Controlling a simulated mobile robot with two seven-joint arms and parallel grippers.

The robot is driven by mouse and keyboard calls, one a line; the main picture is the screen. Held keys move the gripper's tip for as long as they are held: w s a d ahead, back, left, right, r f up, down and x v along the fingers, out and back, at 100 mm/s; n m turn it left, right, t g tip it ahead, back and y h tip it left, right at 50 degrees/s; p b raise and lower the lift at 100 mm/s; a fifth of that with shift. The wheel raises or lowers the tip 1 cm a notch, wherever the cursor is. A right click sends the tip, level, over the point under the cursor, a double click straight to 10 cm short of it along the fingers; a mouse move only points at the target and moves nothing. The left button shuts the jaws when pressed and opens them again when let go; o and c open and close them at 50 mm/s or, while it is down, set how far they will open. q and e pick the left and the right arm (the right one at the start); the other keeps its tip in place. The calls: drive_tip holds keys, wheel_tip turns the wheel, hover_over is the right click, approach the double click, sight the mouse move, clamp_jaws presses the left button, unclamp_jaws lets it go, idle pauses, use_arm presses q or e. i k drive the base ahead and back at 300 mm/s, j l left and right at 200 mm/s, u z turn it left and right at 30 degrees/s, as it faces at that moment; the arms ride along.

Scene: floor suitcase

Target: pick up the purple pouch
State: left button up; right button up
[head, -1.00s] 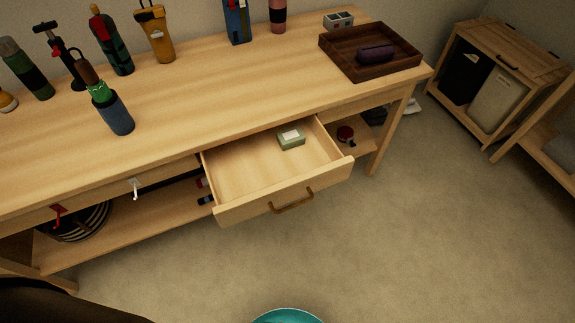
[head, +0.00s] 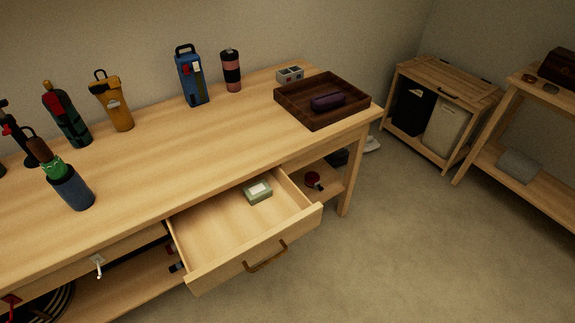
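The purple pouch (head: 328,101) is a small dark purple, rounded oblong. It lies inside a square dark wooden tray (head: 309,122) at the right end of the wooden table, in the head view. Neither of my grippers shows in the head view, so their state is hidden.
The table's drawer (head: 258,252) is pulled out at the front, with a small green box (head: 258,192) inside. Bottles stand along the table's back, including a blue one (head: 191,80). A bin cabinet (head: 441,116) and a shelf (head: 513,164) stand right. Floor (head: 400,245) is clear in front.

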sight(329, 99)
drive_tip(key=i+l, duration=0.35)
drive_tip(key=l, duration=0.15)
drive_tip(key=i+l, duration=0.3)
drive_tip(key=l, duration=0.15)
